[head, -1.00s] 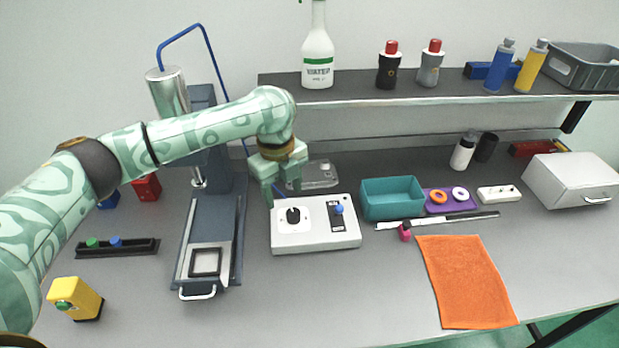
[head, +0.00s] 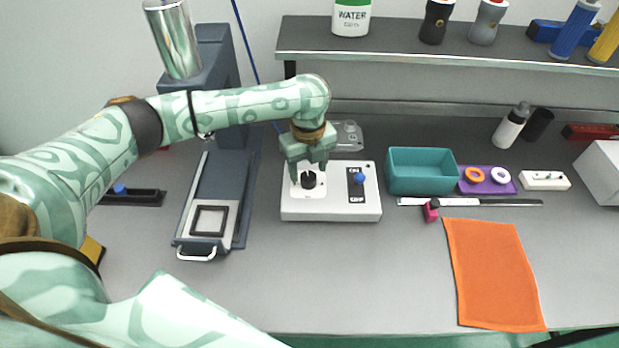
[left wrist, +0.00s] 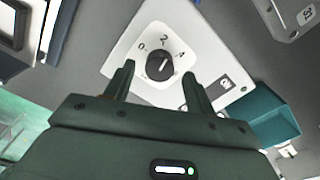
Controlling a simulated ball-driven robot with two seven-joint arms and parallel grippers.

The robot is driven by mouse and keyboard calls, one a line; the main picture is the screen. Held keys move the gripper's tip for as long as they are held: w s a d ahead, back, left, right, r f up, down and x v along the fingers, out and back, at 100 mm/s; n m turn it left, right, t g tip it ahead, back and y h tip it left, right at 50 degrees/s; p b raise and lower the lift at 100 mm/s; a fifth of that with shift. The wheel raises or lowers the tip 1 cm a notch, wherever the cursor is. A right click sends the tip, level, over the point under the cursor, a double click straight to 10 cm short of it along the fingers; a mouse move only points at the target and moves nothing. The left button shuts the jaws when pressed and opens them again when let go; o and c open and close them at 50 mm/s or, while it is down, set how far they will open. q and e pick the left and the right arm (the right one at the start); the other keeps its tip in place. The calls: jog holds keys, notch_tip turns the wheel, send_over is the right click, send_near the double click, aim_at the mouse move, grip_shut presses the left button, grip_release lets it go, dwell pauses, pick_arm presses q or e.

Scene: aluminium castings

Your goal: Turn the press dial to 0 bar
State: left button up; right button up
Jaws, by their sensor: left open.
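The press dial (head: 309,180) is a black knob on the left half of a white control box (head: 331,208). In the left wrist view the dial (left wrist: 160,66) sits on a white face marked 0, 2 and 4, and its white pointer line lies between 2 and 4. My left gripper (head: 309,172) is just above the dial. Its open fingers (left wrist: 157,82) stand one on each side of the knob's near edge in the left wrist view, apart from it. The right gripper is not in view.
A blue knob (head: 359,179) sits on the box's right half. The press (head: 212,185) stands left of the box. A teal bin (head: 422,172) is close on its right. An orange cloth (head: 492,275) lies front right. The table before the box is clear.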

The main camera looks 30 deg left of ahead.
aim_at(308, 180)
pick_arm(q)
jog(key=shift+f+b, duration=0.3)
jog(key=shift+f, duration=1.05)
jog(key=c, duration=1)
jog(key=shift+o, duration=0.2)
jog(key=shift+s+r+p, duration=0.1)
jog(key=shift+r+p, duration=0.15)
jog(key=shift+p, duration=0.55)
jog(key=n+p, duration=0.9)
jog(key=p, duration=0.4)
jog(key=shift+d+n, duration=0.1)
jog(key=shift+n, duration=0.2)
jog(key=n+p, duration=0.2)
jog(key=shift+f+n, duration=0.1)
jog(key=shift+n, duration=0.2)
jog(key=shift+f+n+p, duration=0.1)
jog(key=shift+n+p, duration=0.85)
jog(key=shift+n, duration=0.55)
